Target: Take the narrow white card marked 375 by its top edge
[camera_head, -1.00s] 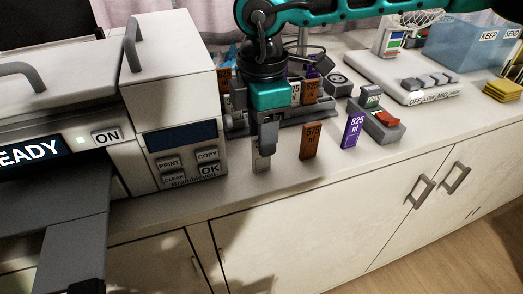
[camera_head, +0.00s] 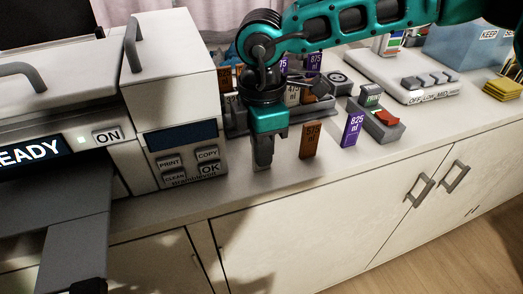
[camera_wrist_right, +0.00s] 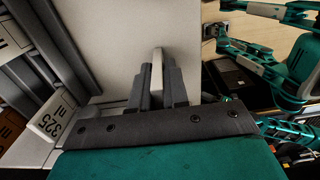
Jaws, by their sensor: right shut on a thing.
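My right gripper (camera_head: 262,157) points down at the counter's front, between the printer and the brown card. It is shut on a narrow white card (camera_wrist_right: 157,72), which shows upright between the two fingers in the right wrist view. My left gripper is not in view.
A grey rack of cards (camera_head: 236,120) is behind the gripper. The printer (camera_head: 180,130) stands close on the left. A grey device with a red button (camera_head: 387,118) stands further right.

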